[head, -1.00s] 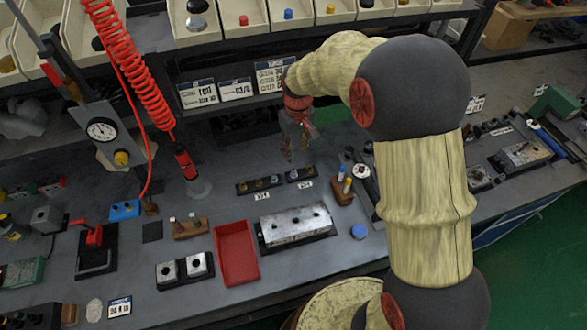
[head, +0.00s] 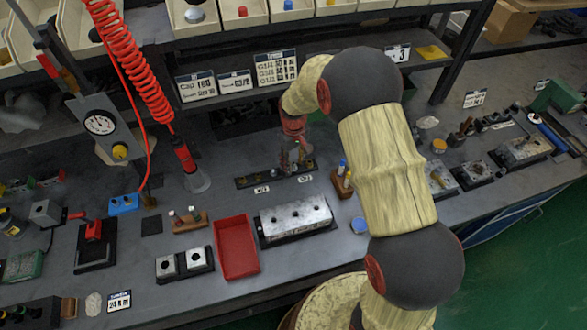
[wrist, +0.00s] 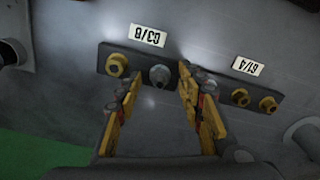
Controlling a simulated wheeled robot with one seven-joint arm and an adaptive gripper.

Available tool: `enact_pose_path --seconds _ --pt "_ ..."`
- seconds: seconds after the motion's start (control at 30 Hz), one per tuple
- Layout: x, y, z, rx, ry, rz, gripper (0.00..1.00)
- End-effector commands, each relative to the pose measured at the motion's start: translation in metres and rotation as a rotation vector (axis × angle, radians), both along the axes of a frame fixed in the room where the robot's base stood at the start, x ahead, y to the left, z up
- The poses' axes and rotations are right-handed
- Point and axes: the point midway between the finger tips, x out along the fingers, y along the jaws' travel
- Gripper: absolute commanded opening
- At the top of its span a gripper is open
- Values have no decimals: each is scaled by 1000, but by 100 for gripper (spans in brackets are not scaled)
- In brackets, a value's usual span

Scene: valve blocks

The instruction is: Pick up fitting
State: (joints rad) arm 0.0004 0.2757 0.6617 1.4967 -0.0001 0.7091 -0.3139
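My gripper (wrist: 160,73) is open, with its yellow-and-black fingers spread and pointing at the fitting strip marked G3/8 (wrist: 104,55). A silver fitting (wrist: 160,75) stands on that strip and shows between the fingertips. A brass fitting (wrist: 117,64) stands beside it, outside the left finger. Two more brass fittings, one nearer (wrist: 240,97) and one farther right (wrist: 268,104), stand on the G1/4 strip. In the head view my gripper (head: 292,160) is low over the fitting strips (head: 242,183) and partly hides them. I cannot tell whether the fingers touch the silver fitting.
In the head view a wooden holder with upright pieces (head: 341,183) stands close to the right. A metal block (head: 296,222) and a red tray (head: 237,248) lie in front. A hanging red tool (head: 184,155) is at the left. A shelf with label cards (head: 275,68) is behind.

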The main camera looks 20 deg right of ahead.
Motion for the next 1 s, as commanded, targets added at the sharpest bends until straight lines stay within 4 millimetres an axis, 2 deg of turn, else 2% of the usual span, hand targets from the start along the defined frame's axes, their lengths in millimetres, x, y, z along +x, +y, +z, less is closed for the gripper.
enact_pose_path --seconds 0.27,0.9,1.0 --pt "1 0 -3 0 -2 0 37" --pt "1 0 -3 0 -2 0 1" --pt "1 0 -3 1 -2 0 0"
